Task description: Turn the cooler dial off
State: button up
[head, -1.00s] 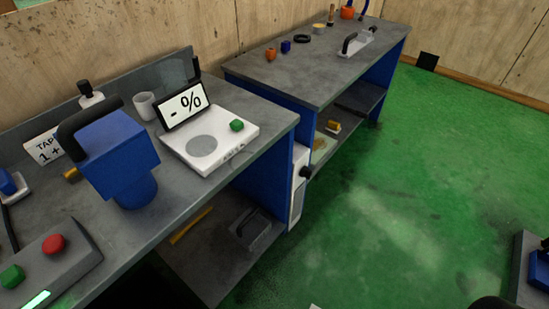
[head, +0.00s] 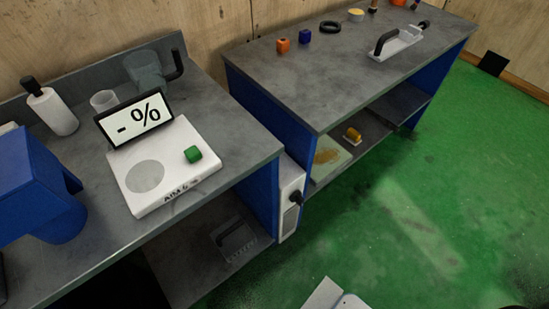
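A black dial (head: 296,197) sticks out from the front of a narrow white unit (head: 289,217), which appears to be the cooler. The unit stands against the blue end panel of the near bench, in the gap between the two benches. A slotted grille shows below the dial. The dial is too small in the head view to read its setting. My gripper is not in view. A white shape at the bottom edge may be part of my own body.
The near bench (head: 225,150) holds a white device with a green button (head: 194,155) and a "- %" display (head: 136,118). A blue machine (head: 40,190) stands at left. The far bench (head: 345,75) carries small objects. Green floor (head: 400,220) is open at right.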

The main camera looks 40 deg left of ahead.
aim_at(296, 197)
jog(key=z, duration=0.1)
jog(key=i, duration=1.05)
jog(key=u, duration=2.75)
jog(key=i, duration=0.65)
jog(key=z, duration=0.05)
jog(key=k, duration=0.6)
jog(key=u, duration=0.1)
